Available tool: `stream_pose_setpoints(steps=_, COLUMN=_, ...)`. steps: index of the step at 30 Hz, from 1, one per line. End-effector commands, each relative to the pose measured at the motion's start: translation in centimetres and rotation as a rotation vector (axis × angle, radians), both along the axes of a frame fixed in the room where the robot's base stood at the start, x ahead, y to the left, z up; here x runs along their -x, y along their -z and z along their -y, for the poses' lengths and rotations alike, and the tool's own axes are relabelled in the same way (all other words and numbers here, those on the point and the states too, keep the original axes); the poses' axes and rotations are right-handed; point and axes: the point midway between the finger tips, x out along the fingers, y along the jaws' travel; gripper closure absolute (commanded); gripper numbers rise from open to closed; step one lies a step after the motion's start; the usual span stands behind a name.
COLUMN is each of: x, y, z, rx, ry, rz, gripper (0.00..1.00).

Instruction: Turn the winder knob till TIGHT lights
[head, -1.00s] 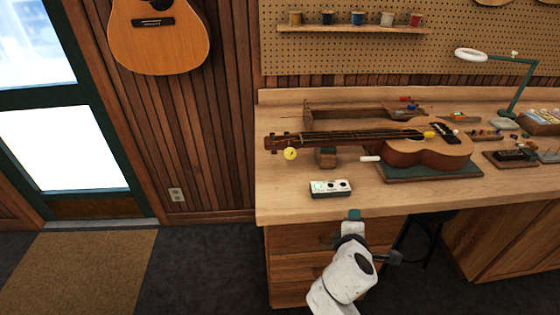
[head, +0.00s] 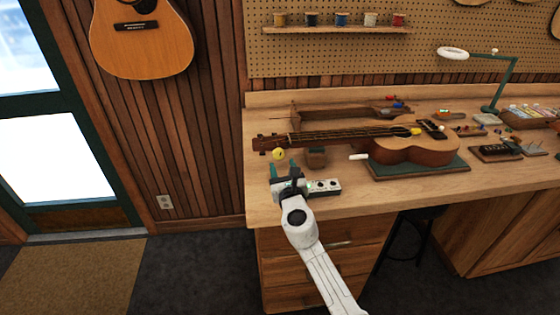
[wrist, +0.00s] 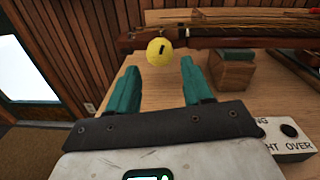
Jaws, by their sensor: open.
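The yellow winder knob (head: 279,154) hangs at the headstock end of the ukulele (head: 408,147), which lies on the bench with its neck pointing left. In the wrist view the knob (wrist: 160,52) is a yellow ball with a dark slot mark. My gripper (head: 285,173) is open with teal fingers, just below and in front of the knob. In the wrist view the knob appears beyond the fingertips (wrist: 157,75), between their lines, with nothing held. The white indicator box (head: 324,187) stands right of my gripper, partly hidden by it; its TIGHT light cannot be made out.
A wooden neck rest (head: 316,157) stands under the neck, right of the knob. A white stick (head: 358,156) lies by the ukulele body, which sits on a green mat (head: 420,170). A lamp (head: 500,85) and small tools are at right.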

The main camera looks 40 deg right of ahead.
Motion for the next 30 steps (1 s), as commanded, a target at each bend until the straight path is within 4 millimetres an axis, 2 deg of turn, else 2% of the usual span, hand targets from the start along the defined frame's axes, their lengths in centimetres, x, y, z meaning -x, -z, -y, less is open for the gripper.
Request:
stream_pose_setpoints(steps=3, x=-1.8, y=0.1, z=1.1, rx=0.000, ry=0.001, rz=0.002, gripper=0.50)
stream_pose_setpoints(steps=9, x=-3.7, y=0.1, z=2.3, rx=0.000, ry=0.001, rz=0.001, gripper=0.50)
stream_pose_setpoints(steps=22, x=-4.4, y=0.0, z=2.6, rx=-0.002, ry=0.000, rz=0.001, gripper=0.50)
stream_pose_setpoints(steps=30, x=-4.3, y=0.0, z=2.6, rx=-0.002, ry=0.000, rz=0.001, gripper=0.76)
